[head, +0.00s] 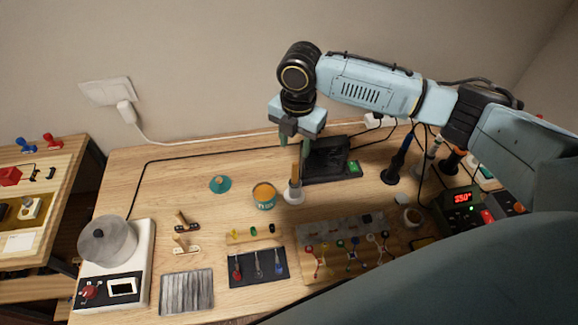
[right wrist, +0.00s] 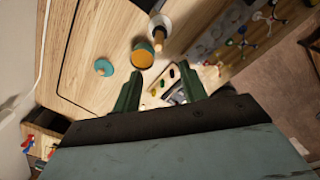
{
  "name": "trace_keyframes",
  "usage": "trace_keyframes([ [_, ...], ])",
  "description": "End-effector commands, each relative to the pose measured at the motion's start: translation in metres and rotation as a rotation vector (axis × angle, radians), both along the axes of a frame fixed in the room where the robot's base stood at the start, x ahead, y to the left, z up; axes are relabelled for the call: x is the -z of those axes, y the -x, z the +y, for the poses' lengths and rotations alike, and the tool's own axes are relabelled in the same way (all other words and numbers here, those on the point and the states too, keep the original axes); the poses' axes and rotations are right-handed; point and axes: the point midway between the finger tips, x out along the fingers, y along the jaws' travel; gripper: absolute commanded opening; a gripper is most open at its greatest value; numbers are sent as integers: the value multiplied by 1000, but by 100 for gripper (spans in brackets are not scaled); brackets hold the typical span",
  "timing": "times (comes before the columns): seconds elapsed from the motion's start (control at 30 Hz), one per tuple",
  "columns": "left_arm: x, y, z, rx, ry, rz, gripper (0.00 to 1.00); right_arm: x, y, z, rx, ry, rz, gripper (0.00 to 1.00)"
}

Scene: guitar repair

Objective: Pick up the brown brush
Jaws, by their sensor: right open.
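The brown brush (head: 296,174) stands upright in a small white holder (head: 293,196) on the wooden table, beside an open can with orange contents (head: 264,195). My right gripper (head: 294,147) is above the brush, fingers pointing down, open and empty. In the right wrist view the brush (right wrist: 158,40) shows near the top, beyond the open fingers (right wrist: 162,76) and not between them. The brush's lower end is hidden in the holder. My left gripper is not in view.
A teal lid (head: 220,184) lies left of the can. A black device (head: 326,160) stands close behind the brush at right. A dark mat with small tools (head: 257,267) and a grey parts tray (head: 341,228) lie in front. The table's back left is mostly free.

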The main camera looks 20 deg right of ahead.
Motion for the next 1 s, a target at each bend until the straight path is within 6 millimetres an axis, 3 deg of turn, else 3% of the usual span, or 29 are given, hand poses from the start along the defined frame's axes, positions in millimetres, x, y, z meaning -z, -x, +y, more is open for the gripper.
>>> trace_keyframes([
  [0.07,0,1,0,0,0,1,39,-7,-4,-8,-22,14,6,43],
  [0.17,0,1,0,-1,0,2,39,-3,-4,-12,-34,19,13,43],
  [0.5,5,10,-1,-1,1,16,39,58,-5,-10,-34,18,13,43],
  [0.77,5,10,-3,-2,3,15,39,78,-5,-9,-36,17,12,43],
  [1.0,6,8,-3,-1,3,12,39,114,-3,-5,-35,18,12,43],
])
